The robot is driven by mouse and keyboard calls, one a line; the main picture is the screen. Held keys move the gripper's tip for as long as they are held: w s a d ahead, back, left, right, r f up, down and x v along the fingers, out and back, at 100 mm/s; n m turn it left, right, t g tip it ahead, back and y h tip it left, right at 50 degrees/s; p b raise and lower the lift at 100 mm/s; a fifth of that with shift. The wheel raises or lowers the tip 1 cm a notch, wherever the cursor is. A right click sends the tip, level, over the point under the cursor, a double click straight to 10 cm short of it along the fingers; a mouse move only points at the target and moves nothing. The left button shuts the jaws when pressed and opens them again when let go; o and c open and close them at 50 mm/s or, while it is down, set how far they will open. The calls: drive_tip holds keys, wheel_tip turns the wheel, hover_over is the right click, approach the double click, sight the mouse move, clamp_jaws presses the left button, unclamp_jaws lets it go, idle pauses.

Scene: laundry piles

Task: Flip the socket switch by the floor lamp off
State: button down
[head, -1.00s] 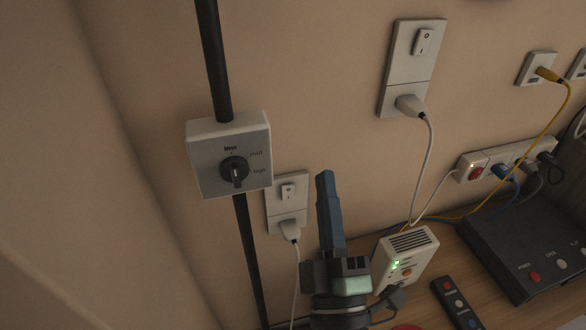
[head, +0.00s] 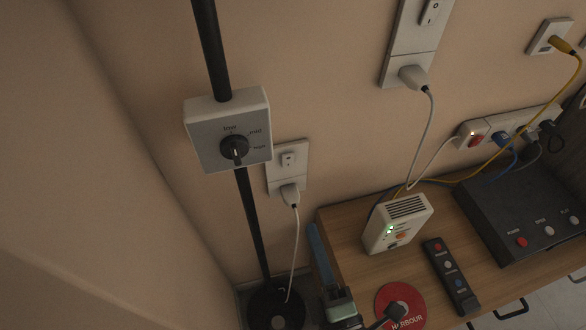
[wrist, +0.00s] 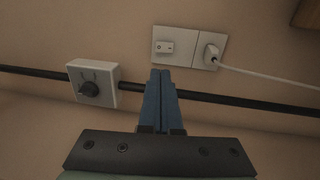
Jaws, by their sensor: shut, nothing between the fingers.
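The socket switch (head: 288,160) is a small white rocker on a pale wall plate, right of the black floor lamp pole (head: 252,223). A white plug (head: 290,195) sits in the socket below it. In the wrist view the rocker (wrist: 164,47) is at the plate's left end and the plug (wrist: 211,56) at its right. I cannot tell which side of the rocker is pressed. My gripper (head: 314,229) has blue fingers, shut and empty, below and right of the socket in the head view. In the wrist view the fingertips (wrist: 160,73) appear just under the rocker, without visible contact.
A dial box (head: 229,130) is on the lamp pole, left of the socket. A wooden cabinet (head: 340,222) to the right holds a white device (head: 398,224), a remote (head: 450,275), a red disc (head: 388,295) and a black box (head: 520,210). Another switched socket (head: 412,45) is higher up.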

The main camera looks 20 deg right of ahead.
sight(288, 158)
drive_tip(key=w, duration=0.4)
drive_tip(key=w+r, duration=0.1)
drive_tip(key=w, duration=0.8)
drive_tip(key=shift+w+r+p, duration=0.1)
drive_tip(key=shift+r+p, duration=0.2)
drive_tip(key=shift+r, duration=0.05)
